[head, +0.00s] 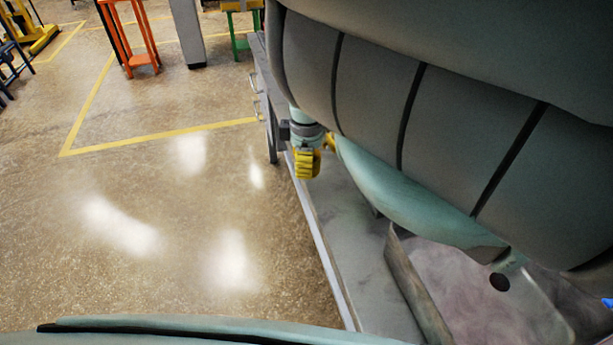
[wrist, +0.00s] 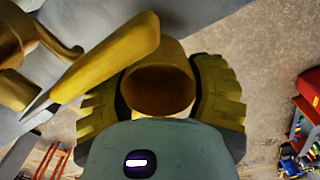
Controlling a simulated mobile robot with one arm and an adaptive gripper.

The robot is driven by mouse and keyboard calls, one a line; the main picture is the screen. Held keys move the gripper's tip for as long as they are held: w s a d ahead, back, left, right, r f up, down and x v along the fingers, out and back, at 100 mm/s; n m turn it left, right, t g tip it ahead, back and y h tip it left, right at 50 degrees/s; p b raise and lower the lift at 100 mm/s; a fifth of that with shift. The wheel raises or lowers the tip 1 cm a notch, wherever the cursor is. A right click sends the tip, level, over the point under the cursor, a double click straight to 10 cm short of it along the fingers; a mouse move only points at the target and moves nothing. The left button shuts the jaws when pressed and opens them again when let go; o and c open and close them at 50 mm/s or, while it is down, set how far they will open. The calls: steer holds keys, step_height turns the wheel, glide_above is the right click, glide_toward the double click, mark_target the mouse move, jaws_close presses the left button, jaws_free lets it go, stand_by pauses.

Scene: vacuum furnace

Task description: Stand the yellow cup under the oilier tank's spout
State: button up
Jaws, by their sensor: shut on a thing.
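My gripper (wrist: 160,98) has two ribbed yellow fingers, shut on the sides of the yellow cup (wrist: 159,92). In the wrist view the cup's round open mouth shows between the fingers. A yellow lever-like bar (wrist: 110,60) crosses near the cup's upper left, and a curved brass-coloured fitting (wrist: 30,45), perhaps the spout, lies further left. I cannot tell if the cup is directly under it. In the head view my gripper (head: 307,164) is small, by the edge of the grey bench; the cup cannot be clearly made out there. The tank is mostly hidden behind my arm.
The grey bench (head: 318,230) runs along below my arm, with an upright metal plate (head: 415,285) nearer. Open floor lies left, with yellow lines (head: 160,136). An orange stand (head: 130,40) and a grey post (head: 187,30) are far off. A red item (wrist: 310,88) shows at the wrist view's right.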

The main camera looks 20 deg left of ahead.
step_height(320, 180, down, 3)
steer(key=shift+s+r, duration=0.15)
steer(key=shift+r, duration=0.05)
steer(key=shift+f, duration=0.45)
steer(key=shift+f, duration=0.1)
steer(key=o, duration=1.3)
step_height(320, 180, up, 12)
steer(key=p, duration=0.7)
